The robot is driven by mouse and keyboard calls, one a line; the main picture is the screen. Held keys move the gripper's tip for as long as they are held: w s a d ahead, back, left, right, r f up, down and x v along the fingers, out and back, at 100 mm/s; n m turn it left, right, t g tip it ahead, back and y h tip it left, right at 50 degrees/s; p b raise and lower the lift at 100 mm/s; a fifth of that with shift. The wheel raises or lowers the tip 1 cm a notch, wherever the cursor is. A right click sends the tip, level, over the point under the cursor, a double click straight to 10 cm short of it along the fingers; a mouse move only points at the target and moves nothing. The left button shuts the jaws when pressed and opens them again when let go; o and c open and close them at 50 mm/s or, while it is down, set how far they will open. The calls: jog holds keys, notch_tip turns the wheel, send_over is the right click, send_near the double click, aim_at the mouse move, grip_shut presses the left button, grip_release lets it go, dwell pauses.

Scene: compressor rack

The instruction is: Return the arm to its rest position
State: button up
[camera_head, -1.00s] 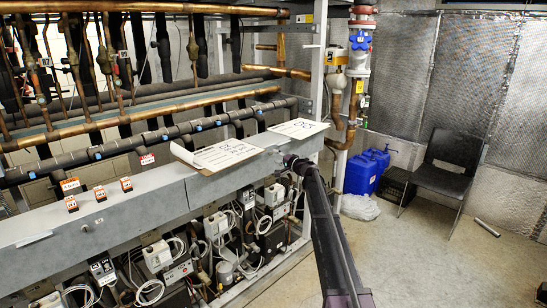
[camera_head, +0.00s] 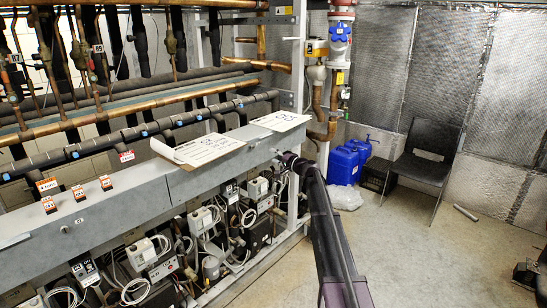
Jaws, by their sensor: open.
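My arm, dark with purple parts, reaches from the bottom edge, right of centre, up and away to the middle of the view. Its far end lies in front of the right end of the grey beam, beside the white sheets. I cannot make out any gripper fingers there, and my gripper does not show clearly anywhere. I see nothing held. Whether the arm's end touches the beam cannot be told from this angle.
The compressor rack's grey beam (camera_head: 130,200) carries a clipboard with a white sheet (camera_head: 208,148) and another white sheet (camera_head: 281,121). Blue jugs (camera_head: 344,166) and a black chair (camera_head: 424,160) stand along the wall. A dark object (camera_head: 530,274) is at the right edge. The floor (camera_head: 430,250) between is mostly clear.

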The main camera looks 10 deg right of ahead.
jog(key=s+a+f+n+g+h, duration=0.1)
jog(key=s+a+f+n+g, duration=0.2)
jog(key=s, duration=0.6)
jog(key=s+a+f+n+g+h, duration=0.1)
jog(key=s+a+f+g, duration=0.3)
jog(key=s, duration=0.5)
jog(key=s+a+f+n+g+h, duration=0.1)
jog(key=s+a+f+n+g, duration=0.15)
jog(key=s+a+f, duration=0.5)
jog(key=s+d+f+g+h, duration=0.1)
jog(key=s+d+h, duration=0.1)
jog(key=s, duration=0.6)
jog(key=s+d+f+n+g+h, duration=0.1)
jog(key=s+d+g+h, duration=0.1)
jog(key=s, duration=0.7)
jog(key=s+d+f+g+h, duration=0.2)
jog(key=s+h, duration=0.1)
jog(key=s, duration=0.6)
jog(key=shift+d+h, duration=0.3)
jog(key=shift+d, duration=0.1)
jog(key=shift+n, duration=0.25)
